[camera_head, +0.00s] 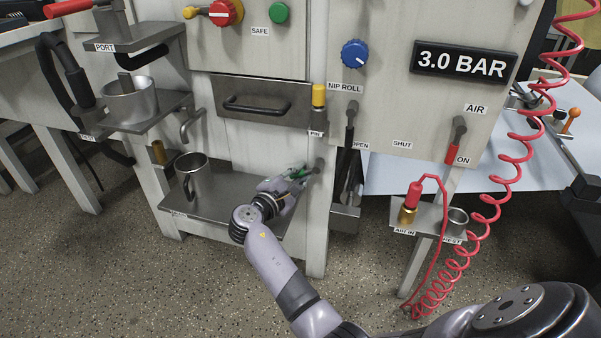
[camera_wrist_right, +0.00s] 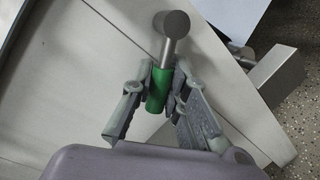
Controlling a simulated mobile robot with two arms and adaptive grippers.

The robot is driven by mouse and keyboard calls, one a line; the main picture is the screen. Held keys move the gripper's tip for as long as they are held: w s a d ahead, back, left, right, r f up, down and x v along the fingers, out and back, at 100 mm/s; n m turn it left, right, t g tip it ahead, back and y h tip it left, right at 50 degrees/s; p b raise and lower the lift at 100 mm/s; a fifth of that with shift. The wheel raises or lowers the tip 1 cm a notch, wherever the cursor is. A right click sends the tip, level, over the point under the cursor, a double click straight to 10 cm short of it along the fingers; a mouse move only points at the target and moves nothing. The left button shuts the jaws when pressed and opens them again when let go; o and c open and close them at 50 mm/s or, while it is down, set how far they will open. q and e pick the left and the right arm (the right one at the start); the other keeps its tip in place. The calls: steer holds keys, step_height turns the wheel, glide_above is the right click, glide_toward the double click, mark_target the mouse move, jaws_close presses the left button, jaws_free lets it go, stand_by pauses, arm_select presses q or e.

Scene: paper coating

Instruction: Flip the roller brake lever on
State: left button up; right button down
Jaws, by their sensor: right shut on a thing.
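The roller brake lever (camera_wrist_right: 158,92) has a green grip and a grey metal pivot. In the wrist view the grip points down from the pivot, between my fingers. In the head view the lever (camera_head: 319,164) sticks out of the cabinet's right front post, with its grip pointing left. My right gripper (camera_head: 297,174) is shut on the green grip; its fingers (camera_wrist_right: 160,80) lie on either side of it. The fingers partly hide the grip in the head view. I see no label for this lever. My left gripper is not in view.
A metal mug (camera_head: 191,183) stands on the low shelf (camera_head: 236,218) left of my gripper. The nip roll lever (camera_head: 349,135) hangs close on the right. Further right are the red air lever (camera_head: 453,152), a small shelf with a red-topped brass fitting (camera_head: 411,200) and a coiled red hose (camera_head: 484,203).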

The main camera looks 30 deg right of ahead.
steer(key=c, duration=1.8)
jaws_free()
steer(key=shift+r, duration=0.1)
